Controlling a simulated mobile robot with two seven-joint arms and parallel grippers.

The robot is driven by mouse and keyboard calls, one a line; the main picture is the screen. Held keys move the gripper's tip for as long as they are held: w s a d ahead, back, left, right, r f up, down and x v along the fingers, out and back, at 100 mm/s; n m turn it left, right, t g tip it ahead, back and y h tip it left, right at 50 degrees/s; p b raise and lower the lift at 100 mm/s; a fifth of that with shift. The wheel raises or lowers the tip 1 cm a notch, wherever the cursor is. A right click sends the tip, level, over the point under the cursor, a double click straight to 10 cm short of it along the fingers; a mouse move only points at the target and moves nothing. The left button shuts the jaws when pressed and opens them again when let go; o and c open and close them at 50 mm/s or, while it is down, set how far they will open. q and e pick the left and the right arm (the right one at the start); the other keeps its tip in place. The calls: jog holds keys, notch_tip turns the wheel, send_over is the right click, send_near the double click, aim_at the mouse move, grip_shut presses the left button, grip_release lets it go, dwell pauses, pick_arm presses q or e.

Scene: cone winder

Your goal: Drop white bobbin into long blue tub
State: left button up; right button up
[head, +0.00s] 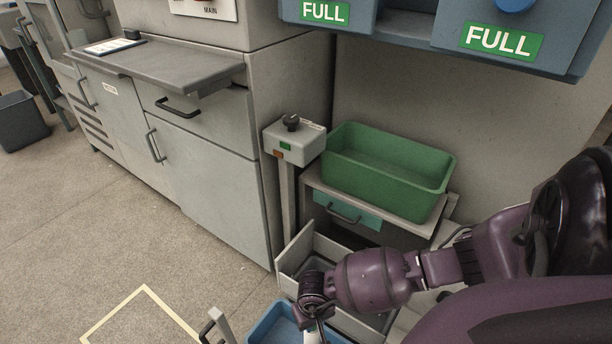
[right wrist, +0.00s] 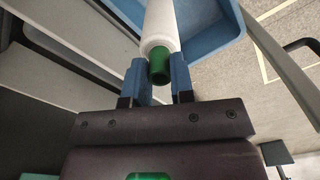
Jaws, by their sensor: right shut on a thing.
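In the right wrist view the white bobbin (right wrist: 162,26) has a green core end that sits between the blue fingers of my right gripper (right wrist: 158,76), which is shut on it. The bobbin points away from the gripper. Its far end runs out of the picture. A blue tub (right wrist: 217,48) shows behind and beside the bobbin. In the head view my right gripper (head: 317,312) is low in the picture, at the blue tub (head: 270,326), and partly covers it. My left gripper is not in view.
A green tub (head: 390,172) stands on a shelf above the blue tub. An open grey drawer (head: 297,252) is close to my right gripper. A post with a knob box (head: 292,140) stands left of the green tub.

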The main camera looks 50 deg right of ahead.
jog(key=shift+s+f+b, duration=0.2)
jog(key=shift+f+b, duration=0.35)
jog(key=shift+f, duration=0.65)
jog(key=shift+w+f+b, duration=0.1)
jog(key=shift+f+b, duration=0.2)
jog(key=shift+f, duration=0.1)
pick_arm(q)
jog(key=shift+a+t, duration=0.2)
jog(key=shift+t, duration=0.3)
pick_arm(e)
jog(key=shift+w, duration=0.1)
jog(key=o, duration=0.9)
jog(key=r+p, duration=0.2)
jog(key=r, duration=0.2)
jog(key=r+p, duration=0.2)
jog(key=r, duration=0.3)
jog(key=shift+w+r, duration=0.2)
jog(key=shift+r, duration=0.1)
jog(key=shift+s+r, duration=0.1)
jog(key=shift+r, duration=0.45)
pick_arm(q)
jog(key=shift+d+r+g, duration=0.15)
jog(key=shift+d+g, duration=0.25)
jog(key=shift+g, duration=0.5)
pick_arm(e)
jog(key=shift+s, duration=0.1)
